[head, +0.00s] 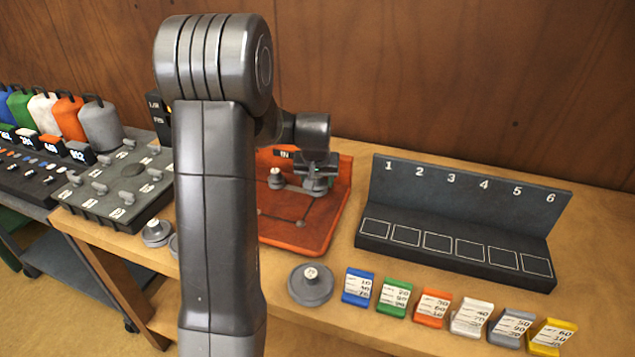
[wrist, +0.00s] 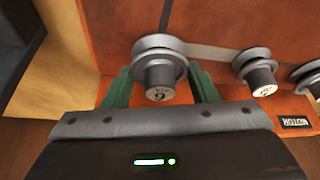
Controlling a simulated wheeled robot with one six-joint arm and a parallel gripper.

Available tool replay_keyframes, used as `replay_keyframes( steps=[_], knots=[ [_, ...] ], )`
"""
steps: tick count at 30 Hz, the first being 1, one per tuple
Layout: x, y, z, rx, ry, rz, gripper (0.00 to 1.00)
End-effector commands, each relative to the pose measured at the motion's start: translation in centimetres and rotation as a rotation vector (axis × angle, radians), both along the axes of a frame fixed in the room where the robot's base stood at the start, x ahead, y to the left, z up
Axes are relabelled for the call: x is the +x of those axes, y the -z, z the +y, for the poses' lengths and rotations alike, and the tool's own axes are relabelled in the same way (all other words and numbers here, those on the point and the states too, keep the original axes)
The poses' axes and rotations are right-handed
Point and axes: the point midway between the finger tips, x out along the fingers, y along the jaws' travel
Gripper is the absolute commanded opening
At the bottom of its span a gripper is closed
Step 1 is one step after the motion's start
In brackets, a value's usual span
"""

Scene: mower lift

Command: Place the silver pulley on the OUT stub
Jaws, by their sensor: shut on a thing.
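My gripper (wrist: 160,75) has its green fingers on both sides of a silver-grey pulley (wrist: 160,52) and is shut on it. The pulley's hub end carries a mark like a 6 or 9. It is over the orange board (wrist: 110,25); whether it sits on a stub or is just above one, I cannot tell. In the head view my gripper (head: 318,176) is over the right part of the board (head: 300,238), partly hidden by my arm. No OUT label is readable.
A loose pulley (head: 310,285) lies in front of the board. A numbered rack (head: 460,215) and several coloured cards (head: 433,310) are to the right.

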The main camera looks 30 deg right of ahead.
Motion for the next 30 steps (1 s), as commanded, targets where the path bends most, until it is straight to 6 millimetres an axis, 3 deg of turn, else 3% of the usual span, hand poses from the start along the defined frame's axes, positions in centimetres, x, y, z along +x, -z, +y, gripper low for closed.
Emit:
replay_keyframes(
  steps=[2,12,13,16,25,30],
  knots=[
    [0.0,0.9,0.0,0.001,0.0,0.002,0.18],
    [0.0,1.4,0.0,0.0,0.0,0.0,0.18],
    [0.0,1.4,0.0,0.0,0.0,0.0,0.55],
    [0.0,1.2,0.0,0.0,0.0,0.0,0.75],
    [0.0,1.1,0.0,0.0,0.0,0.0,0.75],
    [-0.3,-0.1,0.2,-0.001,0.0,-0.002,0.75]
  ],
)
